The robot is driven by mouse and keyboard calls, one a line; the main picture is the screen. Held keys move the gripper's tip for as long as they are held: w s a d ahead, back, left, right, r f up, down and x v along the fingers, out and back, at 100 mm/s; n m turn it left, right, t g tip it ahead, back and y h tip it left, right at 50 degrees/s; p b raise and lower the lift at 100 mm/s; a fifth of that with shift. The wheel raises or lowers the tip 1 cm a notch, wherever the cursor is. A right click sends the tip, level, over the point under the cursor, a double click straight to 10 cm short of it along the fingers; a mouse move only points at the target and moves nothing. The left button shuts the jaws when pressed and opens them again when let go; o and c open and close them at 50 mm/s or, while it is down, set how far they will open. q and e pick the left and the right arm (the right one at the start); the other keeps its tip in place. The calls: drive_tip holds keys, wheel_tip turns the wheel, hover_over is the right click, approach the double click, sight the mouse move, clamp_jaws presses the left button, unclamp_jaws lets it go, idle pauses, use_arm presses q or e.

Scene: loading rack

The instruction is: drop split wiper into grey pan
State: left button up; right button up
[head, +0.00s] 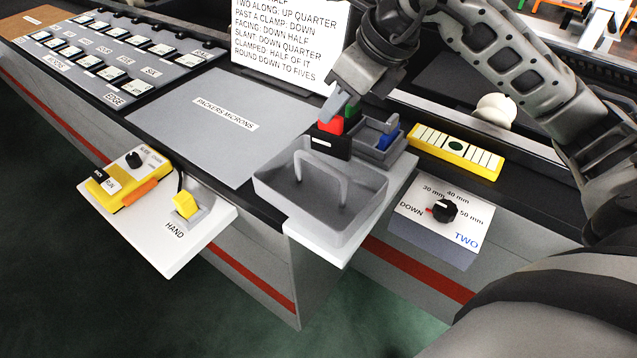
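The grey pan (268,187) stands on a white shelf at the front centre, with a grey arched handle over it. It looks empty. My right gripper (337,106) reaches in from the right and points down just behind the pan, above a red block (330,126). Its fingertips are close to the red block, but I cannot tell whether they touch it or how far apart they are. I cannot make out a split wiper for certain. My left gripper is not in view.
A grey divided holder (370,150) behind the pan has a blue block (389,138) and a green block (350,119) by it. A black labelled plate (330,144) stands at the pan's back edge. A yellow gauge strip (455,151) and a dial panel (443,211) lie right.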

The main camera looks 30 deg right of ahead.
drive_tip(key=shift+o, duration=0.7)
drive_tip(key=shift+s+d+r, duration=0.1)
drive_tip(key=shift+r, duration=0.2)
drive_tip(key=v, duration=1.5)
drive_tip(key=shift+r+p, duration=0.15)
drive_tip(key=shift+p, duration=0.25)
drive_tip(key=shift+s, duration=0.1)
